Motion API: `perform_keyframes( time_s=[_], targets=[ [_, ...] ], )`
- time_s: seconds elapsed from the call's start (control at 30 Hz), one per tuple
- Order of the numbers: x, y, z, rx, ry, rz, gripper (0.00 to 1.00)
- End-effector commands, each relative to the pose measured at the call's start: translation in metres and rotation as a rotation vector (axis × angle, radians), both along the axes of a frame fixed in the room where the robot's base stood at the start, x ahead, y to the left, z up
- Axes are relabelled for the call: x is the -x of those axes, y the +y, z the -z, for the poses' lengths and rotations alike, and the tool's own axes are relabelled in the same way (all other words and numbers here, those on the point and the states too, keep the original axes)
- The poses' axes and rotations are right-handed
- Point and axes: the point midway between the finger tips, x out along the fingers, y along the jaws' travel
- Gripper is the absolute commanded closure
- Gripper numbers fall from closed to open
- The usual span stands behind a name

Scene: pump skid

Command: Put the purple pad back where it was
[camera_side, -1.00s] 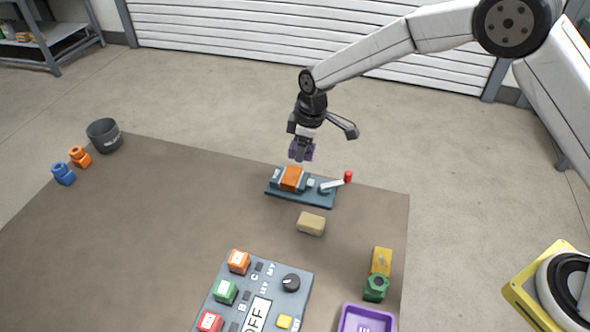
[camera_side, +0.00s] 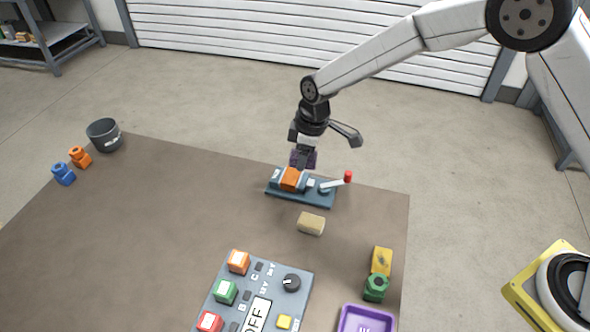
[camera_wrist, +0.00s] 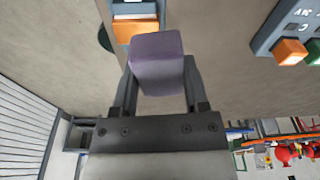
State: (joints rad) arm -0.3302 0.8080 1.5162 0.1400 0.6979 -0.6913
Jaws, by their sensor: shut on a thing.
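The purple pad (camera_wrist: 157,62) is between the two fingers of my gripper (camera_wrist: 160,88), which is shut on it in the wrist view. In the side view my gripper (camera_side: 304,150) holds the purple pad (camera_side: 303,159) at the far edge of the brown table, just above and behind the blue fixture (camera_side: 300,196). An orange block (camera_side: 290,179) sits in the fixture, and a lever with a red knob (camera_side: 348,176) stands at its right end. In the wrist view the orange block (camera_wrist: 128,30) shows partly behind the pad. Whether the pad touches the fixture cannot be told.
A tan block (camera_side: 311,223) lies in front of the fixture. A control panel (camera_side: 262,277) is at the front, with a purple tray (camera_side: 367,309) to its right. A yellow and green part (camera_side: 378,275) is at the right. The table's left middle is clear.

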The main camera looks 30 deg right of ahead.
Motion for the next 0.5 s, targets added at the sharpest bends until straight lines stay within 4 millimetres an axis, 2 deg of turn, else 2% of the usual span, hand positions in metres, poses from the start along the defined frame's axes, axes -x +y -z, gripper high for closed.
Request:
perform_keyframes(
  time_s=[0.3, 0.5],
  targets=[
    [0.062, 0.018, -0.003, -0.008, 0.003, -0.072, 0.97],
    [0.105, 0.022, -0.003, -0.009, 0.002, -0.116, 0.97]
  ],
)
